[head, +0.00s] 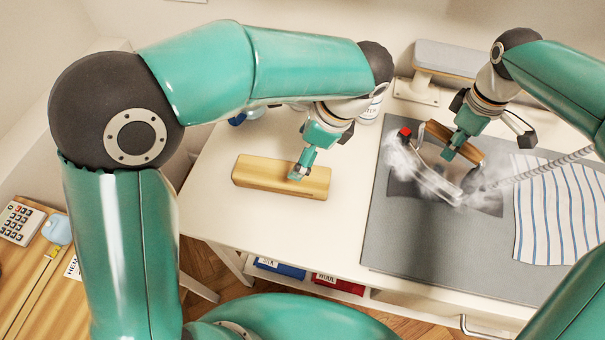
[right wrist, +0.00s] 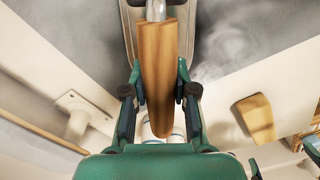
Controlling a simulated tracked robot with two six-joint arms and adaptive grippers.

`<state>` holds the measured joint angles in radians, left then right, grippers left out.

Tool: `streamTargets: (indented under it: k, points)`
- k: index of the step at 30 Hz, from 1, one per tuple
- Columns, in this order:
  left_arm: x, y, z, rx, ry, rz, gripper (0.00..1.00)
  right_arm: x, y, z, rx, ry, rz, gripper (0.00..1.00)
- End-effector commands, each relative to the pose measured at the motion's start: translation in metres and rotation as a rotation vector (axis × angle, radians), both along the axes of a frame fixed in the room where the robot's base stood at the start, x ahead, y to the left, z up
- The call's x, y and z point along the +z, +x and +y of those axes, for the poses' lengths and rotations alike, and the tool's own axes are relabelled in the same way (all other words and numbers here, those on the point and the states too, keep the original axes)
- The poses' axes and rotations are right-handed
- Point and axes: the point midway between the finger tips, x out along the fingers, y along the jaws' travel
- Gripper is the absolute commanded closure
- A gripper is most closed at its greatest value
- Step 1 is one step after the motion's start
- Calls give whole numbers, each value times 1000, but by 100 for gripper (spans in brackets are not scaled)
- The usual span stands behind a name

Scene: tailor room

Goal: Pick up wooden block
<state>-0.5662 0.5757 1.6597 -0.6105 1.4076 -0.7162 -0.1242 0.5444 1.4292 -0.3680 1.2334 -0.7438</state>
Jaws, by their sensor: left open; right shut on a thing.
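The wooden block (head: 265,178) lies flat on the white table. It also shows in the right wrist view (right wrist: 257,117). My left gripper (head: 302,168) is open and points down at the block's right part, with a fingertip in front of its top. I cannot tell whether the fingers touch it. My right gripper (head: 458,146) is shut on the wooden handle of a steaming iron (head: 432,172). In the right wrist view that handle (right wrist: 157,75) sits between the fingers. The iron is over a dark cloth (head: 405,192); steam partly hides its base.
A grey mat (head: 400,245) covers the table's right side, with a striped cloth (head: 550,210) on it. A small padded board (head: 445,57) stands at the back. Bare white table (head: 225,215) surrounds the block. A white container (head: 370,108) stands behind the left gripper.

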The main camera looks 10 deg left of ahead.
Motion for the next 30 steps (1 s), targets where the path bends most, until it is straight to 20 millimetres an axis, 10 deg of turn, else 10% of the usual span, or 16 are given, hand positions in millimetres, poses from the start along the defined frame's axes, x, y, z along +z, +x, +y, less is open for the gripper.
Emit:
streamTargets:
  k: [30]
  points:
    - [-90, 0, 43, 20, 1, 3, 2, 15, 6, 10, 19, 1, -6, 100]
